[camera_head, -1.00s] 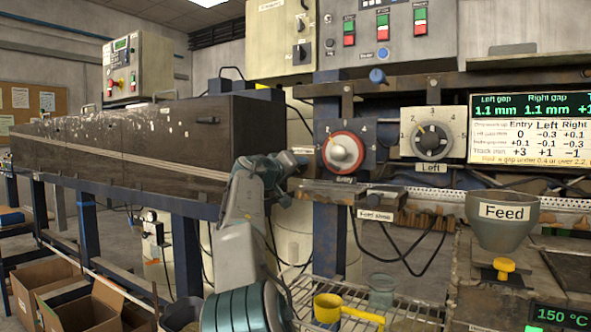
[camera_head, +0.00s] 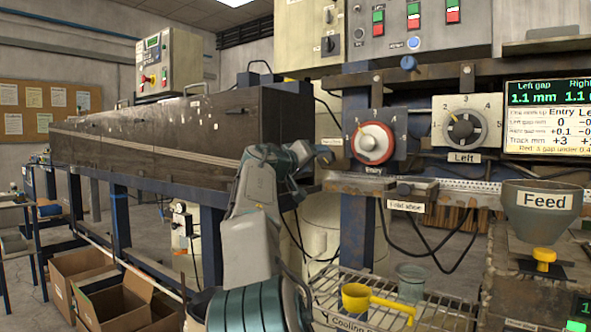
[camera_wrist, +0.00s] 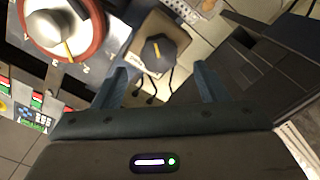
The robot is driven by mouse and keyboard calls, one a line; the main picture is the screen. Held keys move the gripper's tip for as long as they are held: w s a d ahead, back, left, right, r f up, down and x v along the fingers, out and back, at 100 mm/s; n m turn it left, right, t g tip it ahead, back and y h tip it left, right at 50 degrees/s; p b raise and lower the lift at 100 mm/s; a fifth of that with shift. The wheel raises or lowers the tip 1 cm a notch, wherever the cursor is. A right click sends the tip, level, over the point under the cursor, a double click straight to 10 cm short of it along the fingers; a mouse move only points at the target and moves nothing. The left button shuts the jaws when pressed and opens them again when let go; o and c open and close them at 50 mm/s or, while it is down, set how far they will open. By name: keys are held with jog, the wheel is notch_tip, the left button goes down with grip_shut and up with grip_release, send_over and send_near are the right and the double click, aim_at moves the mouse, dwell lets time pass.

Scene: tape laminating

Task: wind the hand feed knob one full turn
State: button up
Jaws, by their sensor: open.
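A dark knob with a yellow pointer line (camera_wrist: 158,50), which looks like the hand feed knob, sits on a beige plate (camera_wrist: 176,28) in the wrist view. My gripper (camera_wrist: 160,72) is open and empty, its two fingertips pointing towards the knob from either side. The knob appears just beyond the tips; I cannot tell the exact gap. In the head view my gripper (camera_head: 322,155) is left of the red-rimmed Entry dial. A small white label (camera_head: 332,142) shows beside it, and the knob itself cannot be made out there.
The Entry dial (camera_head: 372,143) is close by and also shows in the wrist view (camera_wrist: 62,22). The Left dial (camera_head: 463,127) is further right. A long dark machine housing (camera_head: 215,130) runs left. A Feed hopper (camera_head: 543,213) with a yellow knob (camera_head: 543,259) stands at right.

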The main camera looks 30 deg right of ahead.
jog(key=b+v, duration=0.2)
jog(key=v, duration=0.6)
jog(key=shift+d, duration=0.1)
